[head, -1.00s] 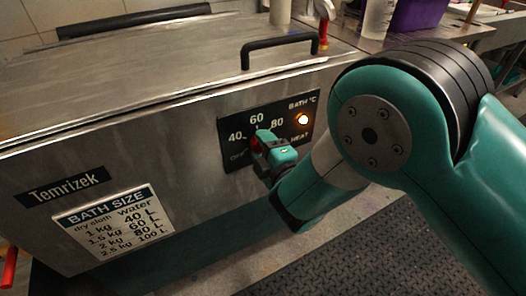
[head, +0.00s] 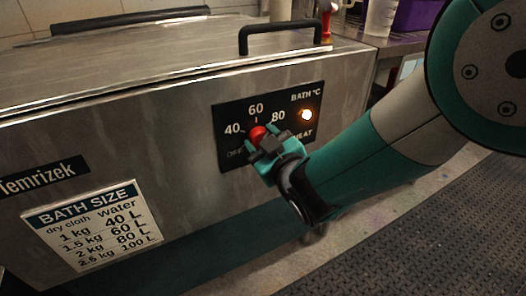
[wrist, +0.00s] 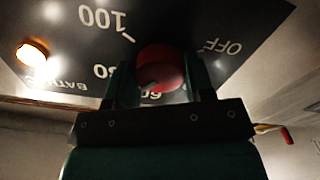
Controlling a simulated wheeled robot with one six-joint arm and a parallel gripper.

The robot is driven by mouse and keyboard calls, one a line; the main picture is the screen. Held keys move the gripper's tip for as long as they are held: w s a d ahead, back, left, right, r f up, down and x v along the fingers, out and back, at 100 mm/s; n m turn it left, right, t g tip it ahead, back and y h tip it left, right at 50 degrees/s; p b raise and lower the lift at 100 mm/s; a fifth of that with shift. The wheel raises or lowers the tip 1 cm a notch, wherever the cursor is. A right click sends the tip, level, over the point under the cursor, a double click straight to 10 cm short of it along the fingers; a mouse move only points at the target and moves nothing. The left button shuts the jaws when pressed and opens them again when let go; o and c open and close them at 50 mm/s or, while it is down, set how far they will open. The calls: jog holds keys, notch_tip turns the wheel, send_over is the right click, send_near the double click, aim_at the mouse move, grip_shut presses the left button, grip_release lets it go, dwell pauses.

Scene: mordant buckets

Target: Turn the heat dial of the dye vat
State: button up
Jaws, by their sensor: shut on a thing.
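The dye vat (head: 185,105) is a steel tank with a closed lid. Its black dial panel (head: 228,112) shows 40, 60, 80 and OFF in the head view. The red heat dial (head: 257,132) sits at the middle of the panel. My gripper (head: 264,141) is at the panel, shut on the dial. In the wrist view the red dial (wrist: 161,68) is between the two fingers of my gripper (wrist: 161,82), with a dark mark on its face. The 100 mark shows at upper left there. My gripper hides part of the panel in the head view.
An orange lamp (head: 306,115) glows on the panel's right. A black lid handle (head: 280,35) stands above. A bath size sign (head: 95,225) is on the vat's front at left. Dark floor matting (head: 420,225) lies at right, with a purple container (head: 415,15) behind.

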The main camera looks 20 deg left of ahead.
jog(key=shift+m+b, duration=2.05)
jog(key=shift+m, duration=0.25)
jog(key=o, duration=0.9)
jog(key=b+v, duration=0.8)
jog(key=v, duration=0.9)
jog(key=shift+s+d+b, duration=0.15)
jog(key=shift+s+b, duration=0.1)
jog(key=shift+b, duration=0.15)
